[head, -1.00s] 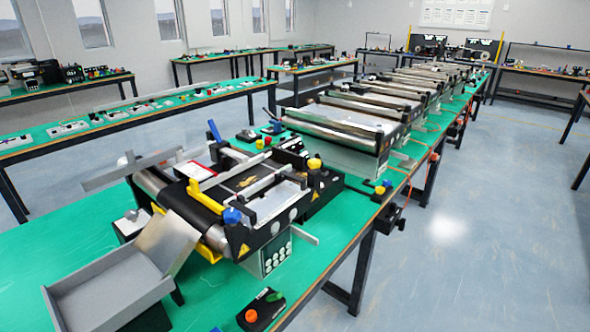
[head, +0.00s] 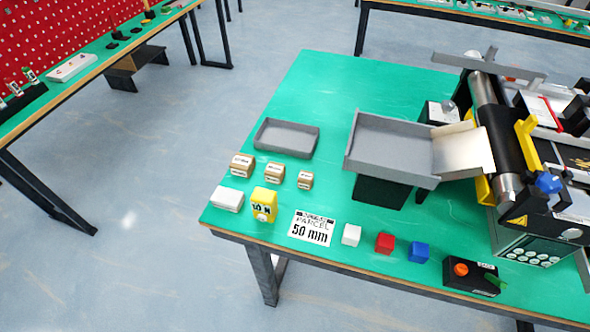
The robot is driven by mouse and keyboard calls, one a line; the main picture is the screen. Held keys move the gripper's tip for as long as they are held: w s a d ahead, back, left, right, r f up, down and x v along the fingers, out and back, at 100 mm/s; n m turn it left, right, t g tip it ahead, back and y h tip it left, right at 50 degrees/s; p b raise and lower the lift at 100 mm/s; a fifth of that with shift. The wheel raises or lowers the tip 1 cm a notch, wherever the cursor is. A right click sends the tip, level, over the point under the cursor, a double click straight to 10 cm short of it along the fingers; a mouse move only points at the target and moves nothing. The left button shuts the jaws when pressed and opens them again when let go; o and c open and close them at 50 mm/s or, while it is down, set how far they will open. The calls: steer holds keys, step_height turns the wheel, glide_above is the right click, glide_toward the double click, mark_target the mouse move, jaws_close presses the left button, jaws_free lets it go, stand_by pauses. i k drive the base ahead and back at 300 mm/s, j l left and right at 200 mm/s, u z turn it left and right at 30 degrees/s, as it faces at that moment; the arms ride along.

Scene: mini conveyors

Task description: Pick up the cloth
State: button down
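A small white block-shaped item (head: 227,199) lies at the near left corner of the green table. It may be the folded cloth, but it is too small to tell. A yellow block (head: 264,204) with dark markings stands just right of it. No other thing in view looks like a cloth. My gripper is not in view.
Several small boxes (head: 274,173) and a shallow grey tray (head: 286,138) sit behind. A parcel card (head: 312,229), white, red (head: 384,243) and blue cubes, and a control box (head: 474,277) line the front edge. A raised grey tray (head: 388,145) adjoins the conveyor (head: 507,130). Floor is free at left.

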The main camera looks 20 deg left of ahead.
mark_target(230, 200)
steer(key=u, duration=1.15)
steer(key=i+j+u, duration=0.6)
steer(key=i, duration=0.15)
